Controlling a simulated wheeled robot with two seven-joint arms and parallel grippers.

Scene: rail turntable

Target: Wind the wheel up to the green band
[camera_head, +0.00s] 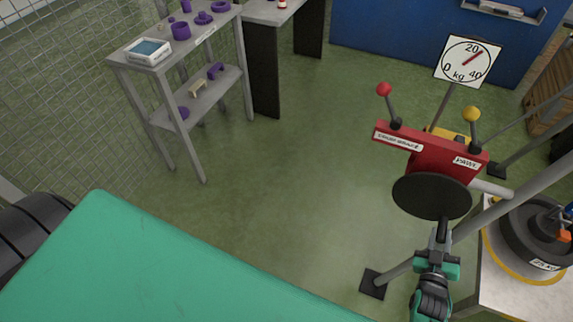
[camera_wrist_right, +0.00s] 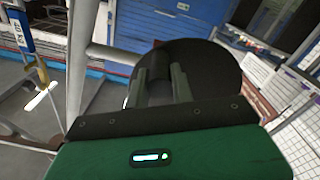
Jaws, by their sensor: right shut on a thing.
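A red winch box (camera_head: 430,155) with a dark round disc (camera_head: 430,196) on its near face stands at the right of the head view. Its label reads "PAWL". My right gripper (camera_head: 441,236) is at the disc's lower edge, shut on a part there that the fingers mostly hide, probably a crank handle. In the right wrist view the fingers (camera_wrist_right: 160,88) point at the dark disc (camera_wrist_right: 205,70). A dark wheel-like weight (camera_head: 530,245) marked 25 kg sits at the right edge on a pale platform with a yellow ring. No green band shows. My left gripper is out of view.
Levers with a red knob (camera_head: 383,89) and a yellow knob (camera_head: 472,114) rise from the box. A kg dial (camera_head: 467,62) stands behind; its red needle points up right. A shelf (camera_head: 195,95) holds purple parts. The middle floor is clear.

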